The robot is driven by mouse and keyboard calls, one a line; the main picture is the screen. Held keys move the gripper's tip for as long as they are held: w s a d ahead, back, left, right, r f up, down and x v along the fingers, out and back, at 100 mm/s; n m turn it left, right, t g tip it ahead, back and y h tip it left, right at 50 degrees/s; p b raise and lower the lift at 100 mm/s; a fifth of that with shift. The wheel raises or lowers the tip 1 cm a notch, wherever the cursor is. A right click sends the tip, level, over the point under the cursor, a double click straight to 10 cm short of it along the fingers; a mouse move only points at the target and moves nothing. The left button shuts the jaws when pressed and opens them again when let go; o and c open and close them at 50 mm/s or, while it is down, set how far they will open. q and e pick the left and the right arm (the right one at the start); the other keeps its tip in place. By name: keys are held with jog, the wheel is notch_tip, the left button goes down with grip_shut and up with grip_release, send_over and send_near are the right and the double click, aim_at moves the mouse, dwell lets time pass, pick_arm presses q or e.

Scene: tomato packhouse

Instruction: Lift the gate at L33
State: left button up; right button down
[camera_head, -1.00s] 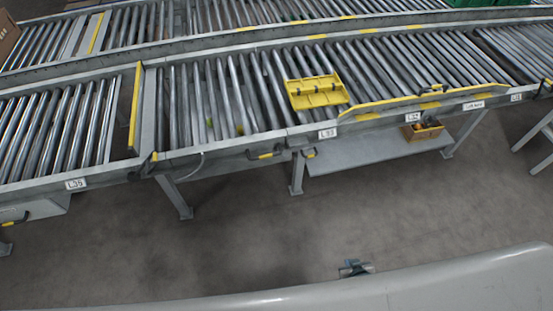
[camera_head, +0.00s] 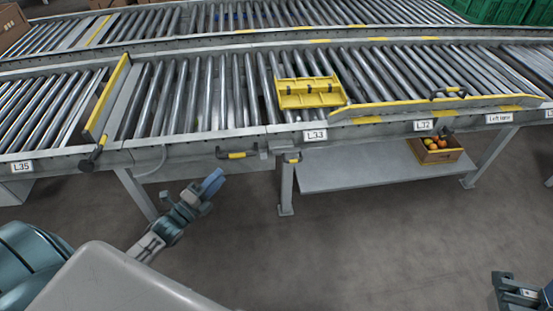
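The label L33 (camera_head: 315,135) is on the conveyor's near side rail, right of centre. Left of it the rail carries a yellow-and-black handle (camera_head: 237,155) and a small grey latch-like block (camera_head: 265,150). Another small yellow-and-black handle (camera_head: 291,159) hangs just below L33. The roller section (camera_head: 190,100) left of the label lies flat, level with its neighbours. I cannot tell for sure which part is the gate. My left gripper (camera_head: 207,186) is below and left of the long handle, touching nothing visible; its fingers overlap. My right gripper (camera_head: 508,290) is partly in view at the lower right, away from the conveyor.
A yellow slotted piece (camera_head: 310,92) lies on the rollers behind L33. A yellow-topped plate (camera_head: 108,100) stands at the left gap. A yellow guide rail (camera_head: 400,108) runs along the right. A fruit crate (camera_head: 435,150) sits on the shelf (camera_head: 375,172). Floor in front is clear.

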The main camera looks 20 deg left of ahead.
aim_at(239, 156)
pick_arm(q)
jog(key=b+x, duration=0.1)
jog(key=x, duration=0.9)
jog(key=shift+w, duration=0.35)
grip_shut()
